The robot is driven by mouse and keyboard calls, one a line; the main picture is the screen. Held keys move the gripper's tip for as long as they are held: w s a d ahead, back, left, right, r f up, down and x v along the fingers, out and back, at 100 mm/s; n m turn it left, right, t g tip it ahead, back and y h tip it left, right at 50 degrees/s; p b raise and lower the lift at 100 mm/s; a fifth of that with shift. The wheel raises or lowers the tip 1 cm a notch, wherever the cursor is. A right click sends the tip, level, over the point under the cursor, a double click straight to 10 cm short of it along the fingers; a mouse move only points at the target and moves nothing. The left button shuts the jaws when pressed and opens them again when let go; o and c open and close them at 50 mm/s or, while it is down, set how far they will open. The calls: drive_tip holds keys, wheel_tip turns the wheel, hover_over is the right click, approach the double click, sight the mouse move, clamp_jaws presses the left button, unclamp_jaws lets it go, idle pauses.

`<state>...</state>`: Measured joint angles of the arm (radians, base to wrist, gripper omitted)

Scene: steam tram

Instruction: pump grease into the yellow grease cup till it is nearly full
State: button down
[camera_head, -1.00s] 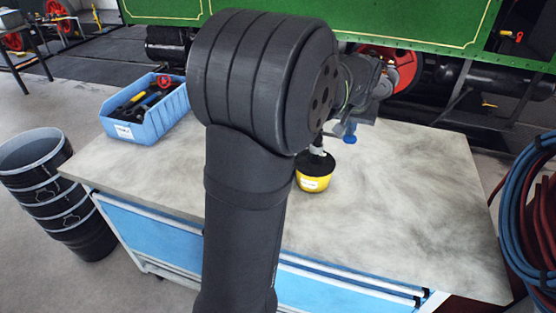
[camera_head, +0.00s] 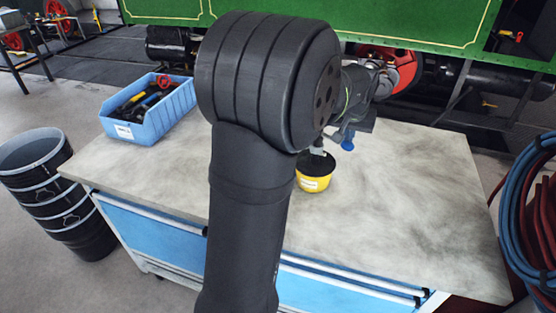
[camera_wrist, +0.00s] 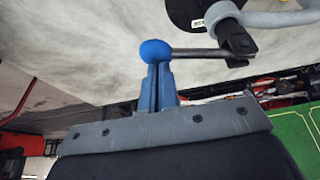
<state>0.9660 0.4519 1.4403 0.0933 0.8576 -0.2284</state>
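The yellow grease cup (camera_head: 313,184) stands upright on the bench with a pale label on its front. Its top looks dark, and I cannot tell the grease level. A grey pump part reaches down to the cup's top, partly hidden by my arm. A blue ball knob (camera_head: 347,145) sits to the cup's upper right; in the wrist view the knob (camera_wrist: 155,52) ends a metal lever (camera_wrist: 205,53). My gripper (camera_wrist: 156,70) has its blue fingers close together, with only a thin slit between them. Their tips are at the knob, seemingly touching it rather than around it.
A blue bin (camera_head: 150,115) of tools stands at the bench's back left. The bench top (camera_head: 410,210) is bare on the right. Stacked black buckets (camera_head: 50,190) stand left of the bench, coiled hoses (camera_head: 520,215) at right. A green vehicle side (camera_head: 400,20) rises behind.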

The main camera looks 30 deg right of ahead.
drive_tip(key=shift+r, duration=3.05)
drive_tip(key=shift+r, duration=0.1)
wheel_tip(320, 180, up, 6)
drive_tip(key=shift+f, duration=3.1)
drive_tip(key=shift+f, duration=0.3)
drive_tip(key=shift+f, duration=1.55)
drive_tip(key=shift+r, duration=1.9)
